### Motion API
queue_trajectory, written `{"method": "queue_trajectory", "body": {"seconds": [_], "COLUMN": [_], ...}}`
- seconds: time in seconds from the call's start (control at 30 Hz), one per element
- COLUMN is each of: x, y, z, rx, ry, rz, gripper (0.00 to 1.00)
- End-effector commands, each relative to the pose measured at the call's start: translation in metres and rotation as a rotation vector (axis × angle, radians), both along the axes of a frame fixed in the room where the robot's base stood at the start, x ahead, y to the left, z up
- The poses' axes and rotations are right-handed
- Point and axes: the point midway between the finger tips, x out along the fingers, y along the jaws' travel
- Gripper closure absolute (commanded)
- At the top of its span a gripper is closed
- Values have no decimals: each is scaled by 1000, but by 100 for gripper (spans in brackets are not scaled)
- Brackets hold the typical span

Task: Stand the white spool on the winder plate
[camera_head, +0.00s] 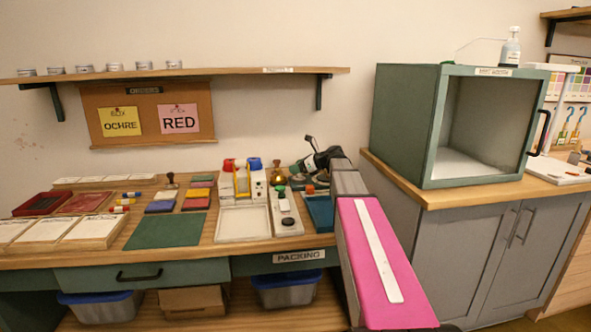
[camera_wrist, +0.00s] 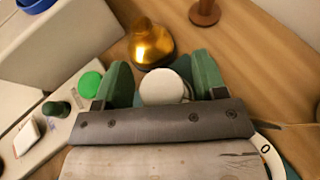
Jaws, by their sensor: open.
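My gripper (camera_wrist: 160,86) shows in the wrist view with its two green fingers apart. A round, off-white top, which looks like the white spool (camera_wrist: 160,87), lies between the fingers; its lower part is hidden by my gripper. I cannot tell whether the fingers touch it. In the head view my pink arm reaches over the right end of the packing bench, and I cannot make out the fingers or the spool there. I cannot clearly identify the winder plate in either view.
A gold flask (camera_wrist: 152,46) stands just beyond the fingers, with a wooden-based thing (camera_wrist: 204,12) farther off. A green cap (camera_wrist: 90,83) is close left of the left finger. In the head view a green cabinet (camera_head: 408,120) stands right of the bench; the green mat (camera_head: 166,231) is bare.

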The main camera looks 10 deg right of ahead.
Motion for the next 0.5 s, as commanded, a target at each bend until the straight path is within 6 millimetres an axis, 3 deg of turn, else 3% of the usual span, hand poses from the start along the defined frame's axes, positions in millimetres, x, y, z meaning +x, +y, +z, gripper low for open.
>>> {"method": "queue_trajectory", "body": {"seconds": [0.5], "x": [-48], "y": [-73], "z": [36], "rx": [1], "ry": [-1], "rz": [0], "gripper": [36]}}
